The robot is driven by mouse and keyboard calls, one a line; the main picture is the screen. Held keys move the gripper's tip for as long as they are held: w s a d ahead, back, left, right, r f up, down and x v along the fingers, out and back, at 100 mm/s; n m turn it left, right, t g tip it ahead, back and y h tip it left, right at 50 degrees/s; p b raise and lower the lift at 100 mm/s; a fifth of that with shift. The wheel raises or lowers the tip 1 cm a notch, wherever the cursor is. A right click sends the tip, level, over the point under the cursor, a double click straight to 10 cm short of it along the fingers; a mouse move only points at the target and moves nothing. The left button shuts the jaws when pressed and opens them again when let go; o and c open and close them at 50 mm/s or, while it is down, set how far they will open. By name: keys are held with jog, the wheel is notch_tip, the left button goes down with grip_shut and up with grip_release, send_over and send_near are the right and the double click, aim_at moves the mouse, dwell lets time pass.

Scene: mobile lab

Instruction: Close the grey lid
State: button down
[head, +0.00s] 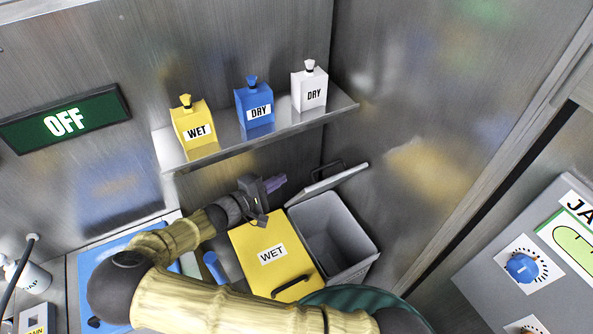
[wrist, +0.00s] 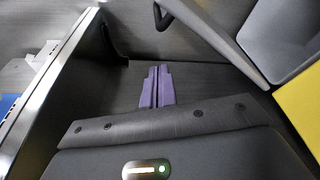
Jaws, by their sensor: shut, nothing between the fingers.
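The grey lid (head: 328,179) stands open, tilted up at the back of the grey bin (head: 335,235), with its dark handle (head: 329,169) toward the wall. The bin's inside looks empty. My gripper (head: 277,183) is just left of the raised lid, above the back of the yellow lid. Its purple fingers are shut and empty, and they look apart from the lid. In the wrist view, my gripper (wrist: 155,85) points at the dark wall, with the grey lid (wrist: 215,42) and its handle (wrist: 162,15) to the upper right.
A closed yellow lid (head: 272,254) marked WET is left of the grey bin. A metal shelf (head: 345,103) with yellow, blue and white bottles hangs above my gripper. A wall is close on the right. A blue surface (head: 105,265) lies at the left.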

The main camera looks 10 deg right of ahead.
aim_at(308, 189)
jog(key=s+d+r+m+g, duration=0.1)
jog(key=d+g, duration=0.1)
jog(key=s+d+r+m+g, duration=0.1)
jog(key=d+r+m+g, duration=0.1)
jog(key=d, duration=0.1)
jog(key=s+d+r+m+g+h, duration=0.1)
jog(key=s+d+g, duration=0.1)
jog(key=d, duration=0.1)
jog(key=shift+r+m+p, duration=0.3)
jog(key=shift+m+p, duration=0.1)
jog(key=s+d+f+m+g+y, duration=0.3)
jog(key=s+d+f+g+y, duration=0.15)
jog(key=s+y, duration=0.2)
jog(key=s+d+r+m+t+y, duration=0.1)
jog(key=s+r+y, duration=0.2)
jog(key=r+y, duration=0.1)
jog(key=s+d+r+m+t+y+b, duration=0.1)
jog(key=s+r+m+t+y, duration=0.1)
jog(key=r, duration=0.5)
jog(key=shift+s+d+y, duration=0.25)
jog(key=shift+s+y, duration=0.3)
jog(key=shift+y, duration=0.4)
jog(key=shift+r, duration=0.1)
